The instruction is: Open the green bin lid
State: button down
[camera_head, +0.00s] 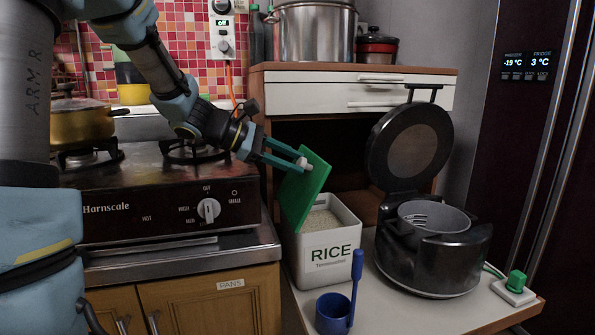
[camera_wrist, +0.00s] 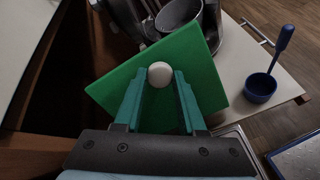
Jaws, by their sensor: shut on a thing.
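The green lid (camera_head: 305,187) of the white rice bin (camera_head: 328,250) stands tilted up steeply at the bin's left and back side. The bin is labelled RICE, and pale rice shows through its open top. My gripper (camera_head: 301,164) is at the lid's upper part, with its fingers around a white round knob. In the wrist view the green lid (camera_wrist: 205,75) spreads beyond my fingers. The white knob (camera_wrist: 160,74) sits between the two teal fingertips, and my gripper (camera_wrist: 160,78) is shut on it.
A dark rice cooker (camera_head: 435,245) with its lid raised stands right of the bin. A blue scoop (camera_head: 333,313) with an upright handle is in front of the bin. The stove (camera_head: 165,190) is at the left. A cabinet with a white drawer (camera_head: 310,97) is behind.

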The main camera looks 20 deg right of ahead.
jog(key=shift+a, duration=0.1)
dwell(0.3)
jog(key=shift+c, duration=2.4)
grip_release()
jog(key=p+v, duration=0.1)
jog(key=v, duration=0.9)
jog(key=shift+a+r, duration=0.15)
jog(key=shift+a, duration=0.2)
